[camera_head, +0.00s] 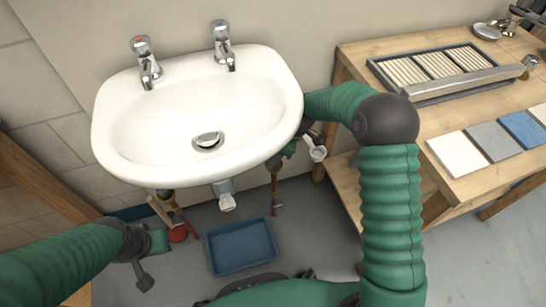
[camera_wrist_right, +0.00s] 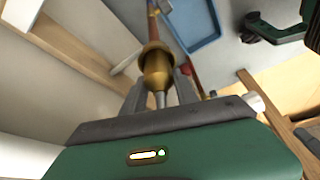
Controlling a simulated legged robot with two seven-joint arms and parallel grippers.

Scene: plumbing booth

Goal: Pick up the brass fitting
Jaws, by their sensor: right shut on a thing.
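The brass fitting (camera_wrist_right: 157,66) is in the right wrist view, between the two grey fingers of my right gripper (camera_wrist_right: 160,88). The gripper is shut on it. A thin grey stem shows below the fitting, and a pipe lines up above it; I cannot tell whether they are joined. In the head view my right gripper (camera_head: 287,152) is under the right edge of the sink, mostly hidden by the basin. My left gripper (camera_head: 145,280) is at the lower left, apart from the fitting; its jaws are too unclear to judge. It also shows in the right wrist view (camera_wrist_right: 256,27).
The white sink (camera_head: 130,135) hangs above the work area, with a drain outlet (camera_head: 224,195) below it. A blue tray (camera_head: 241,246) lies on the floor. A wooden bench (camera_head: 480,185) with tile samples stands right, close to my right arm.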

